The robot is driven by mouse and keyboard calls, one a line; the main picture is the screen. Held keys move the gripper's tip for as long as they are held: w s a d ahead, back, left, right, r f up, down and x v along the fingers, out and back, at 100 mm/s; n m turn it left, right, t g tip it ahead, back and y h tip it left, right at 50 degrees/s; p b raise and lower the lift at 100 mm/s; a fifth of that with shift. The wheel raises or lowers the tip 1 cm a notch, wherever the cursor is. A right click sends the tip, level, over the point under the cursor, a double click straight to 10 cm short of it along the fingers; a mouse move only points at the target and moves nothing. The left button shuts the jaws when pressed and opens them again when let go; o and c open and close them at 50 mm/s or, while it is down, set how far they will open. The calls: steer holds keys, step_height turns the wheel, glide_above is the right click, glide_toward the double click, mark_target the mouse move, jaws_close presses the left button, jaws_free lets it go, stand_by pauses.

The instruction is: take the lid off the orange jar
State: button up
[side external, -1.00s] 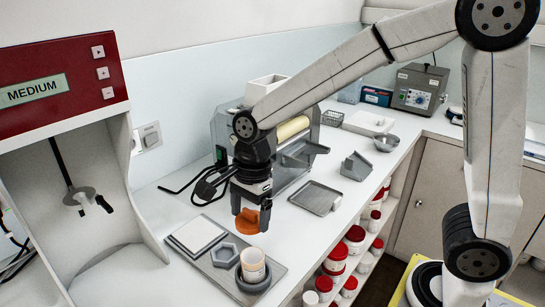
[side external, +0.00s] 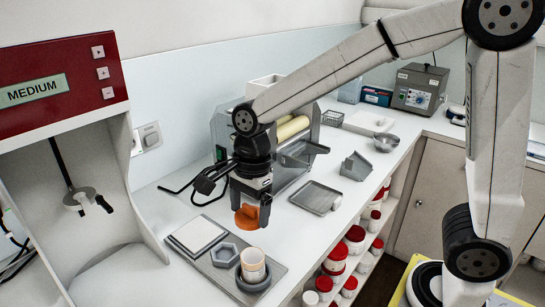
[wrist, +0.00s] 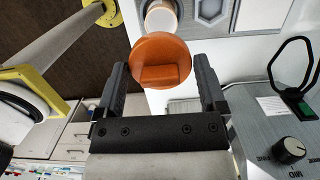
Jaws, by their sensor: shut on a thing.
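The orange lid (side external: 246,218), a round disc with a raised grip bar, is held between the fingers of my gripper (side external: 250,213), above the bench and apart from the jar. In the wrist view the lid (wrist: 162,60) sits at the fingertips of my gripper (wrist: 160,82), its grip bar between them. The jar (side external: 253,265), a pale cup with an orange-tan tint, stands upright and uncovered in a grey round holder (side external: 247,288). In the wrist view the jar (wrist: 160,18) is partly hidden behind the lid.
A grey tray (side external: 222,268) carries the round holder, a hexagonal holder (side external: 224,254) and a white square tile (side external: 198,234). The grey mill (side external: 227,130) stands close behind my gripper. A shallow metal tray (side external: 315,197) lies to the right, with bare bench between.

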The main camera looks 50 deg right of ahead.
mark_target(248, 207)
steer(key=shift+r, duration=0.55)
stand_by(0.4)
steer(key=shift+r, duration=1.4)
steer(key=shift+w+d+f, duration=0.1)
steer(key=shift+d+f, duration=0.3)
steer(key=shift+f, duration=0.05)
steer(key=s+d+f, duration=0.1)
steer(key=d+f, duration=1.1)
steer(key=f, duration=0.1)
steer(key=shift+s+d+f, duration=0.15)
steer(key=shift+s+f, duration=0.05)
steer(key=shift+s, duration=0.15)
steer(key=shift+f, duration=0.1)
steer(key=shift+f, duration=2.1)
